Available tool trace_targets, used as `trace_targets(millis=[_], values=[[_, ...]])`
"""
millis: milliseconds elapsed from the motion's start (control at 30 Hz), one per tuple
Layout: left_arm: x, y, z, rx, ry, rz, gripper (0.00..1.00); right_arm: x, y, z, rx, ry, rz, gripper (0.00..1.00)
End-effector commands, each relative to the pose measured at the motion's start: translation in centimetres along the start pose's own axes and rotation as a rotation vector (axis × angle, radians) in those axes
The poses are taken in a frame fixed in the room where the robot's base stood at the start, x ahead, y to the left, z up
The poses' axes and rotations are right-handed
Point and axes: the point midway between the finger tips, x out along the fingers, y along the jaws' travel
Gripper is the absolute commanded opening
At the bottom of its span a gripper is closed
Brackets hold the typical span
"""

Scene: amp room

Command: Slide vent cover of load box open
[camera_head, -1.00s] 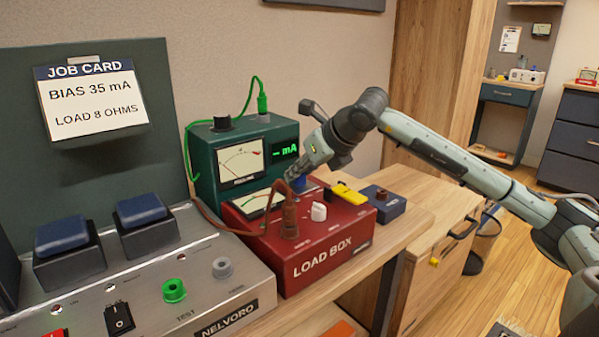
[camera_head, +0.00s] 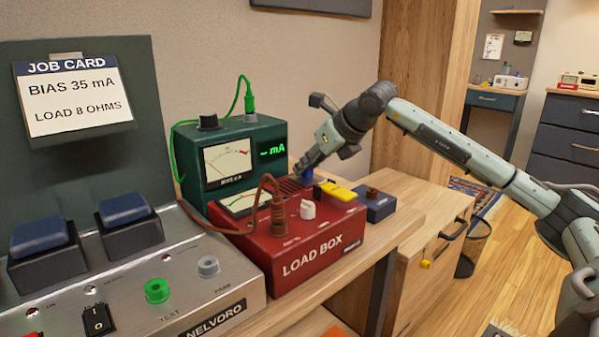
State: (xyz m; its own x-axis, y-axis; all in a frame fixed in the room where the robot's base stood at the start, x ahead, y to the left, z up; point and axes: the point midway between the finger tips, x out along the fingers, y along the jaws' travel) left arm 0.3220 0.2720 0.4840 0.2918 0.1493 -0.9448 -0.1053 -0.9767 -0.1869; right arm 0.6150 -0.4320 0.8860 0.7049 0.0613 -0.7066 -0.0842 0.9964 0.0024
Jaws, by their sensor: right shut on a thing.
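The red load box (camera_head: 318,249) stands on the wooden bench, with a meter, a white knob (camera_head: 307,210) and a brown plug (camera_head: 278,218) on its top. Dark vent slots (camera_head: 291,187) show at the back of its top. The fingers partly hide the knob, and the cover plate itself is hard to make out. My left gripper is not in view.
A yellow piece (camera_head: 338,193) lies on the box top, close to the right of my gripper. A green meter unit (camera_head: 205,148) stands behind the box and a small blue box (camera_head: 376,208) to its right. A brown cable arches over the box to the plug. A grey console (camera_head: 190,275) stands at the left.

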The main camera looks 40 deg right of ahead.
Motion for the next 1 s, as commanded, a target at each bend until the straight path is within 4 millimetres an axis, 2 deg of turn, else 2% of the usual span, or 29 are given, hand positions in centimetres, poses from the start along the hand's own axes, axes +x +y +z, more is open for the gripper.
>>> trace_targets(millis=[167, 200, 367, 667, 767, 867, 1000], values=[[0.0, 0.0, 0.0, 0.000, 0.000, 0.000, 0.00, -0.1, -0.5, 0.1, 0.002, 0.001, -0.012, 0.00], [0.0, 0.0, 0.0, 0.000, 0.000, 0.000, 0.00, -0.1, -0.5, 0.1, 0.002, 0.000, -0.013, 0.19], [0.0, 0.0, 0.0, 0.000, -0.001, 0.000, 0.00, -0.1, -0.5, 0.1, 0.003, 0.000, -0.013, 0.39], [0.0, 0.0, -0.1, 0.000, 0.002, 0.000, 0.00, -0.2, -0.3, 0.1, 0.002, 0.000, -0.009, 0.40], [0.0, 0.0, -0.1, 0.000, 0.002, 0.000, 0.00, -0.8, -0.4, 0.1, 0.001, 0.000, -0.010, 0.40], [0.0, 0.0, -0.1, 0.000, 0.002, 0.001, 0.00, -2.1, -0.5, 0.1, 0.000, 0.001, -0.013, 0.40], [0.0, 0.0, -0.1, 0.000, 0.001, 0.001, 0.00, -5.1, -0.5, 0.0, -0.004, 0.002, -0.017, 0.40]])
